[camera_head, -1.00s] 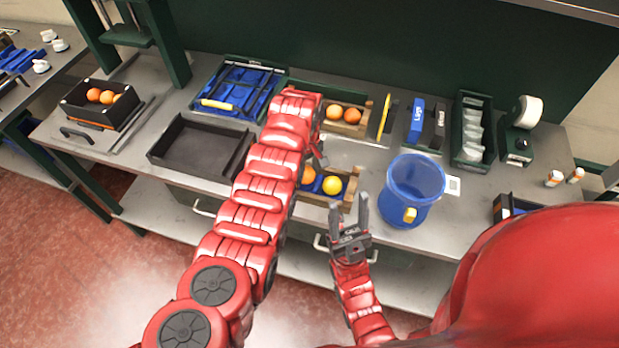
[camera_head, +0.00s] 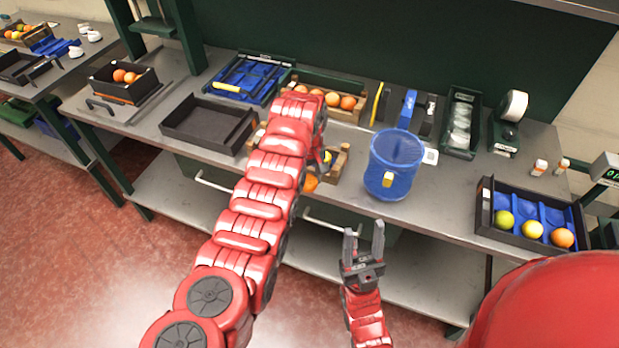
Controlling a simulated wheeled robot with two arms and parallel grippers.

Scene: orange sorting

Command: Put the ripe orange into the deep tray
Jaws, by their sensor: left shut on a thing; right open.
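My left arm reaches over the bench, and its gripper (camera_head: 318,170) is mostly hidden behind the forearm. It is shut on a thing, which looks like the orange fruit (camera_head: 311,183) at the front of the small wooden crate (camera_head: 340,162). A yellow fruit (camera_head: 326,157) shows beside the gripper. My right gripper (camera_head: 364,240) is open and empty in front of the bench. An empty black tray (camera_head: 208,124) lies left of my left arm. A black box (camera_head: 124,92) with orange fruits stands further left. I cannot tell which is the deep tray.
A blue bucket (camera_head: 394,170) stands right of the crate. A wooden crate (camera_head: 362,108) of oranges is behind. A blue-lined tray (camera_head: 520,238) at right holds green, yellow and orange fruits. A blue tray (camera_head: 247,80) lies at the back.

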